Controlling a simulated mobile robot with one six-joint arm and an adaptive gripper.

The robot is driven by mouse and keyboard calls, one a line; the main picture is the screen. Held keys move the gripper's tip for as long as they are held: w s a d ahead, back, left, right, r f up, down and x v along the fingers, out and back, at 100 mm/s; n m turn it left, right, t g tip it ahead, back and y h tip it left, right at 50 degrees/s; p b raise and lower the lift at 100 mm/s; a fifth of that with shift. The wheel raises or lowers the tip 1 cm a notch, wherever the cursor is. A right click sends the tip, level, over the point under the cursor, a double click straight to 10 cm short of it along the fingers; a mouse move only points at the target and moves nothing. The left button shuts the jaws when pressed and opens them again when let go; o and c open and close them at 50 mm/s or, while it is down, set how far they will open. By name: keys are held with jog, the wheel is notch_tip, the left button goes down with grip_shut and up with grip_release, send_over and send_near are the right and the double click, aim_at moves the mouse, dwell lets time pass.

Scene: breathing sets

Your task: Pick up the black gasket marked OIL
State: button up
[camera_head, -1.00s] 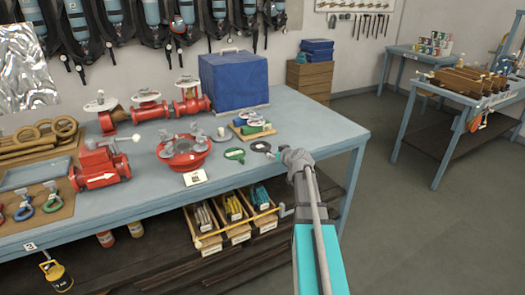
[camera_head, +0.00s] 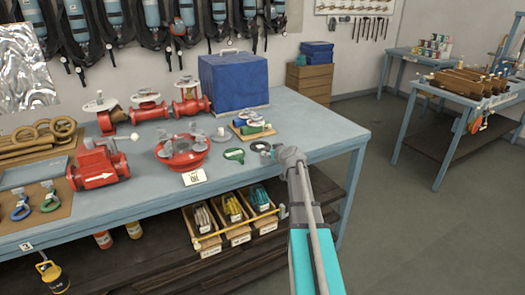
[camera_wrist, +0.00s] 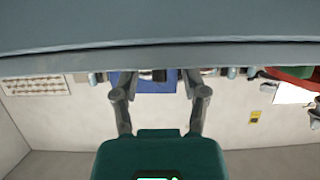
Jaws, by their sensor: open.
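The black gasket (camera_head: 260,147) lies flat on the blue-grey workbench, right of a green gasket (camera_head: 234,155), in the head view. Its marking is too small to read. My gripper (camera_head: 272,153) is at the gasket's right side and hides part of it; whether they touch I cannot tell. In the wrist view my gripper (camera_wrist: 160,80) has its two fingers spread apart, with nothing clearly held between them. The gasket is not clearly visible in the wrist view.
A red flanged fitting (camera_head: 183,151) and a small white card (camera_head: 194,177) stand left on the workbench (camera_head: 318,135). A tray of valve parts (camera_head: 252,129) and a blue box (camera_head: 234,80) are behind. The bench's right end is clear.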

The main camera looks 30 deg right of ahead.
jog(key=shift+c, duration=0.3)
grip_shut()
jog(key=shift+r, duration=0.25)
dwell(0.4)
notch_tip(320, 180, up, 2)
jog(key=p, duration=0.2)
jog(key=shift+r+p, duration=0.1)
jog(key=shift+p, duration=0.25)
jog(key=s+a+r+p, duration=0.5)
jog(key=s+r+p, duration=0.5)
jog(key=s, duration=0.3)
jog(key=shift+r, duration=0.15)
jog(key=shift+a, duration=0.1)
